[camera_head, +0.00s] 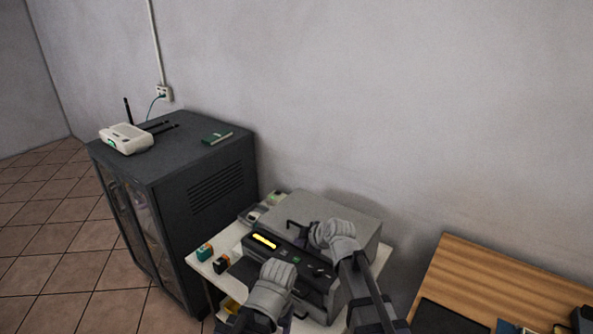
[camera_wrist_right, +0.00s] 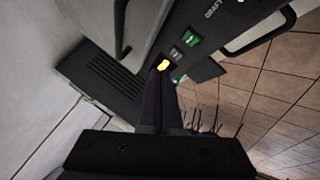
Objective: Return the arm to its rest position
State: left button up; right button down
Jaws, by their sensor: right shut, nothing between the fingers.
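My right arm reaches up from the bottom over a grey printer (camera_head: 335,212) on a small white table. Its dark right gripper (camera_head: 299,230) is above the printer's dark control panel, left of the grey wrist. In the right wrist view the fingers of my right gripper (camera_wrist_right: 161,84) are together with nothing between them. Their tips appear in front of the panel, close to a yellow patch; I cannot tell whether they touch it. My left arm (camera_head: 270,290) is low in front of the printer. Its fingers cannot be made out.
A dark cabinet (camera_head: 170,172) stands left of the printer, with a white router (camera_head: 125,138) and a small green board (camera_head: 217,138) on top. Small coloured items (camera_head: 205,252) lie on the white table's left edge. A wooden desk (camera_head: 490,275) is at right. The wall is close behind.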

jog(key=s+d+m+g+h+p, duration=0.1)
jog(key=s+m, duration=0.3)
jog(key=s, duration=0.4)
jog(key=s+d+f+m+g+h+p, duration=0.1)
jog(key=s+d+m+g+h+p, duration=0.1)
jog(key=s, duration=0.7)
jog(key=s+d+m+g+h+p, duration=0.1)
jog(key=s+d+m+g+h, duration=0.1)
jog(key=s+m, duration=0.4)
jog(key=s+g+h, duration=0.1)
jog(key=s+g, duration=0.1)
jog(key=s, duration=0.1)
jog(key=shift+f+g+h+p, duration=0.3)
jog(key=shift+p, duration=0.1)
dwell(5.0)
